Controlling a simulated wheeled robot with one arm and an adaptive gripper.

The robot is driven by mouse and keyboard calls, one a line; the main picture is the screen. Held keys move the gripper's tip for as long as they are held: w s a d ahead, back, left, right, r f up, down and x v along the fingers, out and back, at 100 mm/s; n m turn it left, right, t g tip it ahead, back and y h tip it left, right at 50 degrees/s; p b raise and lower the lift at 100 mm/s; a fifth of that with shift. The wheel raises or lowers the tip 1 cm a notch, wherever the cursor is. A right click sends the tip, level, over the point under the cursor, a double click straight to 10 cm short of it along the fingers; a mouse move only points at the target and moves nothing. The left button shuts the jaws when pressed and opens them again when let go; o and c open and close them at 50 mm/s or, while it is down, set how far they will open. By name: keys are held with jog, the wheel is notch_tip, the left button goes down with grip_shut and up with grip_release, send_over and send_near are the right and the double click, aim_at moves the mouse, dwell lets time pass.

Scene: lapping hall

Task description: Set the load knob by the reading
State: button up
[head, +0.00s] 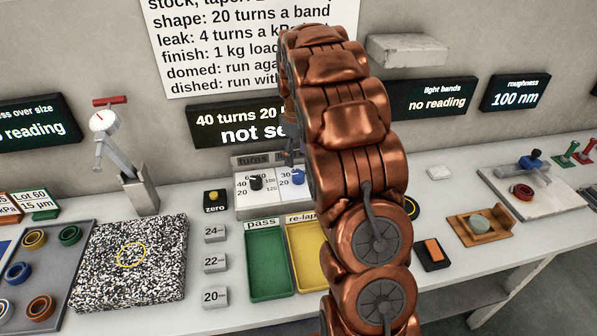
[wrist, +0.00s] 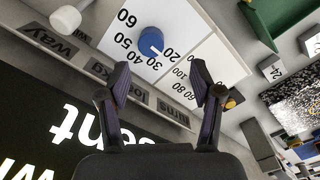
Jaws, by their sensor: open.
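The blue load knob (wrist: 150,41) sits on the white control panel, with 20 to 60 printed around it. Its white mark points toward the 20 side. It also shows in the head view (head: 298,177). My gripper (wrist: 160,82) is open and empty, its fingers apart with the knob beyond their tips. In the head view my arm hides most of the gripper. The black turns knob (head: 256,182) is left of the load knob. The display (head: 236,125) shows "40 turns 20" and "not se", its right part hidden. The roughness display (head: 515,93) reads 100 nm.
A partly hidden wall sign (head: 225,50) lists rules. The light bands display (head: 433,98) shows no reading. A green pass tray (head: 268,262) and yellow re-lap tray (head: 305,250) lie before the panel. A white knob (wrist: 65,18) is near the way label.

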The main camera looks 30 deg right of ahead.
aim_at(299, 173)
jog(key=shift+w+d+f, duration=0.45)
jog(key=shift+d+f, duration=0.05)
jog(key=shift+d, duration=0.1)
jog(key=shift+f+p, duration=1.2)
jog(key=shift+f, duration=2.55)
jog(key=c, duration=1.1)
